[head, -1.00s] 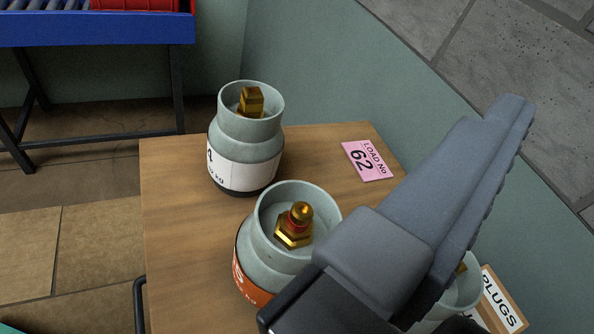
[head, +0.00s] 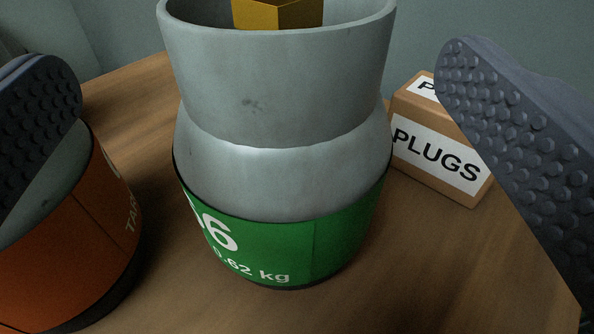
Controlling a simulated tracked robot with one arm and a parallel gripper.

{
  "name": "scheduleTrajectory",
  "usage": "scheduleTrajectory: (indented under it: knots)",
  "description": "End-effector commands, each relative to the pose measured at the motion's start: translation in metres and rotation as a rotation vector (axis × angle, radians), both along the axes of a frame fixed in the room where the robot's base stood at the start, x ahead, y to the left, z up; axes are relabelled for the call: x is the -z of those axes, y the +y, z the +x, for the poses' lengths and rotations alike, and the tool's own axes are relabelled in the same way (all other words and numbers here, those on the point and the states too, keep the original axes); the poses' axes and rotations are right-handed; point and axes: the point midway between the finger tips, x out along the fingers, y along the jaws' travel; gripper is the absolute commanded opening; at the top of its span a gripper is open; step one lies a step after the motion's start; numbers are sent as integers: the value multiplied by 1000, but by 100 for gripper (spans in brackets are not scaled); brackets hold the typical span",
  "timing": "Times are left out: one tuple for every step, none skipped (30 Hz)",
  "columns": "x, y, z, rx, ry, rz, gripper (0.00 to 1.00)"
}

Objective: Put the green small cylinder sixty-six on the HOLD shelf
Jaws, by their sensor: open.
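The green small cylinder sixty-six (head: 285,190) stands upright on the wooden table in the middle of the view. It has a grey collar and shoulder, a brass valve and a green label reading "6" and "0.62 kg"; the start of the number is turned out of sight. My gripper (head: 270,110) is open, with one studded finger at the left and one at the right. The cylinder stands between the two fingers in the picture, with a gap on both sides. The HOLD shelf is not in view.
An orange-labelled cylinder (head: 105,235) stands close at the left, partly behind my left finger. A small box marked PLUGS (head: 437,150) sits just right of the green cylinder, near my right finger. Bare wooden tabletop (head: 440,265) shows at the front right.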

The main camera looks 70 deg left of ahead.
Motion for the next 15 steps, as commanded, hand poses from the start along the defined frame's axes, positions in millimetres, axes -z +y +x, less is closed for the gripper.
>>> scheduleTrajectory:
  knots:
    - [2,1,2,4,-1,1,100]
    - [1,2,4,6,-1,1,100]
    - [1,4,5,9,-1,1,100]
    - [1,6,7,10,-1,2,100]
    - [0,7,8,12,-2,3,100]
    - [0,8,9,14,-2,3,100]
    - [0,9,10,15,-2,3,100]
    - [0,10,11,17,-2,3,100]
    - [0,13,12,18,-2,3,100]
    - [1,15,13,19,-2,3,100]
    - [1,18,15,20,-1,2,100]
    - [2,23,16,22,0,1,100]
    - [3,27,17,22,1,1,100]
    - [3,32,18,22,1,1,100]
    - [2,38,19,20,0,2,100]
